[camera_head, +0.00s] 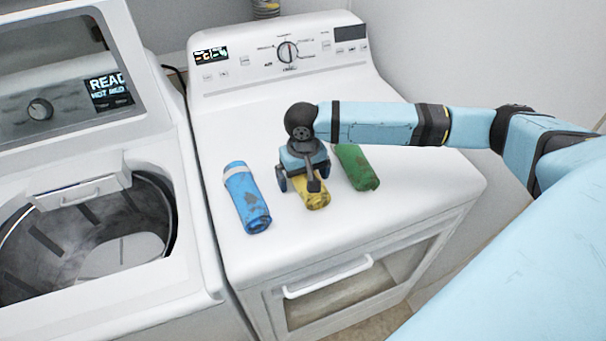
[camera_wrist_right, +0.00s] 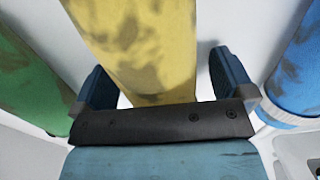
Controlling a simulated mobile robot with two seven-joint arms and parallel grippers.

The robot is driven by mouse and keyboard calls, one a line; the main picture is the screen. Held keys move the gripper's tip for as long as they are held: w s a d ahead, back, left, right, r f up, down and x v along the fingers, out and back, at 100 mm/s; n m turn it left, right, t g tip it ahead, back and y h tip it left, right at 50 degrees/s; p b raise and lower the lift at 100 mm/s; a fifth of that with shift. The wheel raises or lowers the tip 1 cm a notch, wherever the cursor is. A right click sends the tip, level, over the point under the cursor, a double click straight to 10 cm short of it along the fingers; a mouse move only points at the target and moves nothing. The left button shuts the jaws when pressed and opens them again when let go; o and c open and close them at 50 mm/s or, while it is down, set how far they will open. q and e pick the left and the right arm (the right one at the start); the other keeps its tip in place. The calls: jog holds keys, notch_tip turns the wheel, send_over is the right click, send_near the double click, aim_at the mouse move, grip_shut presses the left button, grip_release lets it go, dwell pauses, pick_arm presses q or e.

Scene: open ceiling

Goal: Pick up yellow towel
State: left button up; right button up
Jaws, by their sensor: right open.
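The yellow towel (camera_head: 318,202) is rolled up and lies on the white dryer top, between a blue and a green towel. My right gripper (camera_head: 301,185) is over it from above and hides much of it in the head view. In the right wrist view the yellow towel (camera_wrist_right: 145,45) runs between the two fingers of the right gripper (camera_wrist_right: 160,85). The fingers are open, one on each side, with a visible gap at the right finger. My left gripper is not in view.
A rolled blue towel (camera_head: 247,198) lies left of the yellow one, and a rolled green towel (camera_head: 355,166) lies right. The dryer (camera_head: 300,250) has a control panel at its back. An open washer (camera_head: 160,245) stands at the left. The dryer top behind the towels is clear.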

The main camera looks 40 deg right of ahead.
jog(key=c, duration=1)
jog(key=shift+c, duration=0.2)
notch_tip(320, 180, up, 20)
jog(key=shift+p, duration=0.4)
